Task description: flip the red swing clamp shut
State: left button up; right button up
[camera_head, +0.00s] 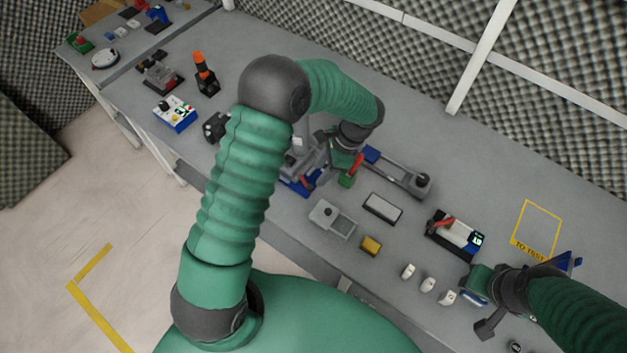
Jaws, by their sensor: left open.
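A red lever (355,165) stands tilted just right of my left gripper (338,166), with a green block (347,181) at its lower end. It is beside a grey rail fixture (402,178) with a blue end. Another red lever (441,223) lies tilted on a black-based fixture (436,238) farther right. I cannot tell for certain which one is the swing clamp. My left gripper is open and points down; its fingertips are partly hidden by the wrist.
A blue-based grey fixture (299,184) stands left of my left gripper. A yellow outline (539,222) marks free room at right.

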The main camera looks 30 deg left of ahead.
aim_at(311, 186)
pick_arm(q)
jog(key=x, duration=0.5)
jog(key=shift+w+f, duration=0.1)
jog(key=shift+f, duration=0.35)
jog(key=shift+s+a+f, duration=0.1)
jog(key=shift+s+f, duration=0.35)
jog(key=shift+f, duration=0.05)
jog(key=shift+w+a+f, duration=0.1)
jog(key=shift+w, duration=0.1)
jog(key=shift+c, duration=1.4)
grip_shut()
